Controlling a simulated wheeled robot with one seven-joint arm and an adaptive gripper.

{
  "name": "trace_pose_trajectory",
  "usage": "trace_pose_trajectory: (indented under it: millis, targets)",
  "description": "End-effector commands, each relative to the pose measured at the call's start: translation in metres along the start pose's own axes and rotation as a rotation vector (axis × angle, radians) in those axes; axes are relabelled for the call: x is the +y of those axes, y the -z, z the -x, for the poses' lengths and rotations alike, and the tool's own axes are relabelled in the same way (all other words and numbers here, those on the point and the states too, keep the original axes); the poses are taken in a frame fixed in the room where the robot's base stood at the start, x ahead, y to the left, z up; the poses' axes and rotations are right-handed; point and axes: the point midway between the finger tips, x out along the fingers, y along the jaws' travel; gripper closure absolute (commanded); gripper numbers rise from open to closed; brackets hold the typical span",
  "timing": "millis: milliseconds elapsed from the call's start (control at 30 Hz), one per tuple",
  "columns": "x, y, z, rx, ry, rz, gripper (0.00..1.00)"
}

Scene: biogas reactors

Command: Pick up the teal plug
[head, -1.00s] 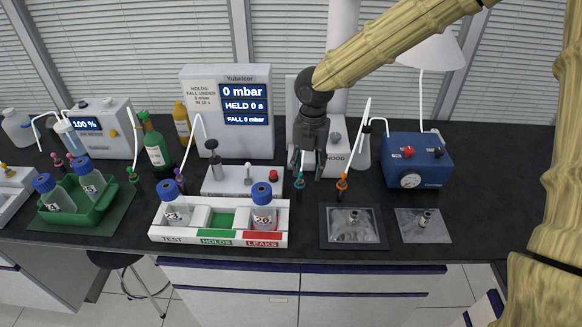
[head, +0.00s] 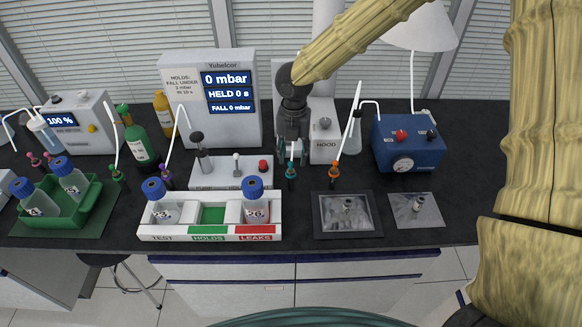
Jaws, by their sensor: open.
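The teal plug (head: 291,171) stands upright on the dark bench, just right of the white valve block. My gripper (head: 291,155) points down over it from behind, with its fingers around or just above the plug's top. The gripper is open. From this view I cannot tell whether the fingers touch the plug.
An orange plug (head: 334,173) with a white tube stands close on the right. The valve block (head: 231,173) is close on the left, and the hood unit (head: 324,140) is behind. In front are a bottle rack (head: 210,236) and a dark framed pad (head: 317,229). A blue pump (head: 407,145) stands further right.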

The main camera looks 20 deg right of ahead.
Motion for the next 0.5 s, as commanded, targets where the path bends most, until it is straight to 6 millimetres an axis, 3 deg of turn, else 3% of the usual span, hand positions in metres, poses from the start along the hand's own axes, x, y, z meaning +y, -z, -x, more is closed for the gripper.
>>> trace_pose_trajectory:
  millis: [500]
  targets:
    - [0.005,-0.004,-0.044,0.001,0.002,-0.002,0.59]
